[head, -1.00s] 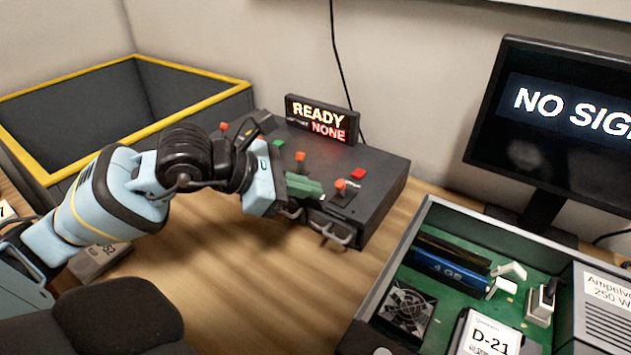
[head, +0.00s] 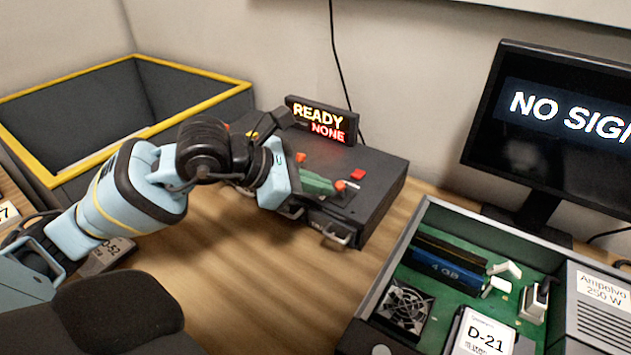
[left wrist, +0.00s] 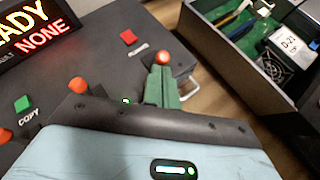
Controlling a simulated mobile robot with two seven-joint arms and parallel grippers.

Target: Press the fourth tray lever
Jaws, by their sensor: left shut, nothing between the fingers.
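A dark duplicator box (head: 378,200) stands on the wooden table with a row of orange-knobbed levers on top. The rightmost lever knob (head: 341,185) is right at the tips of my left gripper (head: 332,187). In the left wrist view, the gripper's green fingers (left wrist: 160,78) are closed together with nothing between them, and this orange knob (left wrist: 162,57) shows just beyond their tips. Whether they touch it, I cannot tell. Another lever knob (head: 300,157) is behind the gripper. My gripper and wrist hide part of the box's left side. My right gripper is out of view.
A display (head: 320,120) on the box reads READY and NONE. A red button (head: 358,174) is beside the rightmost lever; a green COPY button (left wrist: 22,103) shows in the wrist view. An open computer case (head: 440,215) and a monitor (head: 545,130) stand at right.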

